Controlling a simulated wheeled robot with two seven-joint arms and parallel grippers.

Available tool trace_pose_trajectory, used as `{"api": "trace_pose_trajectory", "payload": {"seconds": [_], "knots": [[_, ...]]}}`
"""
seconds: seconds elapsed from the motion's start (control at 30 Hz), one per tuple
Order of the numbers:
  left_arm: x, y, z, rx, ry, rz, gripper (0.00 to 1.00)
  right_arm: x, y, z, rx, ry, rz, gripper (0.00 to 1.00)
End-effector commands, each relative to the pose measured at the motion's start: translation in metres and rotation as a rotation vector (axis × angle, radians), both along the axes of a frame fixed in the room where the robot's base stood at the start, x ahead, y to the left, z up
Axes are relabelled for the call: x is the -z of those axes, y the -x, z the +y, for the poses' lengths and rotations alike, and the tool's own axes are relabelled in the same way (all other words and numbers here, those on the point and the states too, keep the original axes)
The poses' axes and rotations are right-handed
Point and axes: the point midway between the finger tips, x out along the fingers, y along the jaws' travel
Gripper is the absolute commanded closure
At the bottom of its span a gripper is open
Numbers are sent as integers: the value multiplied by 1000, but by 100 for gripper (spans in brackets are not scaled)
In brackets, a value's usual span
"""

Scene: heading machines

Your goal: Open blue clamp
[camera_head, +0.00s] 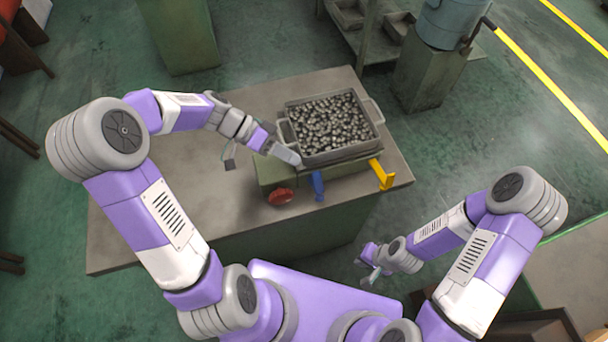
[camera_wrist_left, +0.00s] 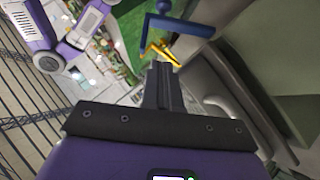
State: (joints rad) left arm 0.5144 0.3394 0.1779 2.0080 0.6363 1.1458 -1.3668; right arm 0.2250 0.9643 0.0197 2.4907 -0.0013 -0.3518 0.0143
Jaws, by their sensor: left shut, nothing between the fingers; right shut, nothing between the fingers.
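The blue clamp (camera_head: 317,186) hangs on the front side of the green fixture on the table, between a red knob and a yellow handle. In the left wrist view the blue clamp (camera_wrist_left: 180,26) shows at the top, beyond my fingertips, with a round blue end. My left gripper (camera_head: 296,161) is shut and empty, just behind and left of the clamp, by the near left corner of the metal bin. Its closed fingers (camera_wrist_left: 163,72) point toward the clamp and appear apart from it. My right gripper (camera_head: 368,273) is shut and empty, low in front of the table.
The grey bin (camera_head: 343,156) full of metal pieces sits on the green fixture (camera_head: 268,172). A red knob (camera_head: 280,196) is left of the clamp and a yellow handle (camera_head: 381,174) is right. The left part of the table (camera_head: 150,215) is clear.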

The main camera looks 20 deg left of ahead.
Motion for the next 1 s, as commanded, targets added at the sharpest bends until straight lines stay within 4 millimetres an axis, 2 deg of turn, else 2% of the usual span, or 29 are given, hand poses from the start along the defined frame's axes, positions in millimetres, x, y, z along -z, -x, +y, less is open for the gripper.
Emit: {"api": "trace_pose_trajectory", "payload": {"seconds": [0.03, 0.17, 0.3, 0.43, 1.0], "knots": [[7, 1, -11, 4, 2, 4, 100, 2, 0, 0, 0, 0, 0, 100], [20, 2, -33, 3, 1, 4, 100, 4, 0, 0, 0, 0, 0, 100], [37, 15, -39, 0, 0, 6, 100, 6, 0, 0, 0, 0, 0, 100], [45, 21, -43, -1, 0, 4, 100, 7, 0, 0, 0, 0, 0, 100], [49, 23, -49, 9, -8, -11, 100, 11, 0, 0, 0, 0, 0, 100]]}}
